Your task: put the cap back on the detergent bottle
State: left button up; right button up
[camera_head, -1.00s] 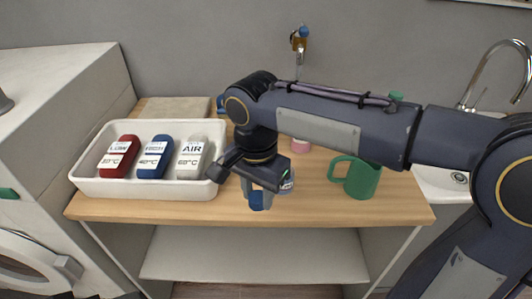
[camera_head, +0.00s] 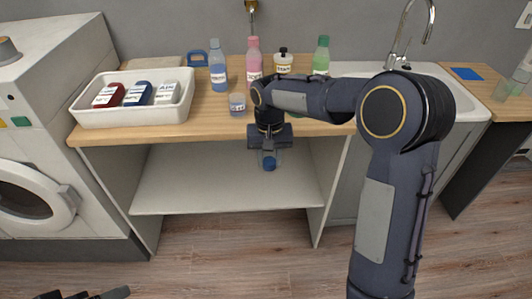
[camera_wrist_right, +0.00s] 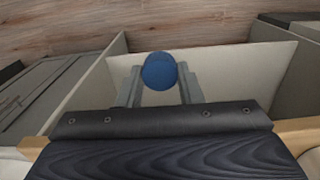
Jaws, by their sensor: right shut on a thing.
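My right gripper (camera_head: 269,158) is shut on a blue round cap (camera_head: 269,164), held in front of the worktop's front edge, over the open shelf. In the right wrist view the cap (camera_wrist_right: 158,71) sits between the two grey fingertips (camera_wrist_right: 160,82). Upright on the worktop stand a blue bottle (camera_head: 218,72), a pink bottle (camera_head: 253,62), a pale bottle with a black top (camera_head: 283,63) and a green bottle (camera_head: 321,58). A small labelled clear container (camera_head: 237,104) stands nearer the front. I cannot tell which is the detergent bottle. Dark parts of my left gripper (camera_head: 88,295) show at the lower left edge.
A white tray (camera_head: 130,119) with red, blue and white packs stands at the worktop's left. A washing machine (camera_head: 40,150) is at left, a sink with a tap (camera_head: 405,35) at right.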

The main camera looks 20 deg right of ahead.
aim_at(216, 59)
jog(key=i+j+z, duration=0.3)
jog(key=j, duration=0.25)
jog(key=i+j+z, duration=0.1)
jog(key=j+z, duration=0.15)
jog(key=j, duration=0.3)
jog(key=i+j+z, duration=0.15)
jog(key=j+z, duration=0.15)
jog(key=j, duration=0.35)
jog(key=j+z, duration=0.3)
jog(key=j, duration=0.3)
jog(key=i, duration=0.05)
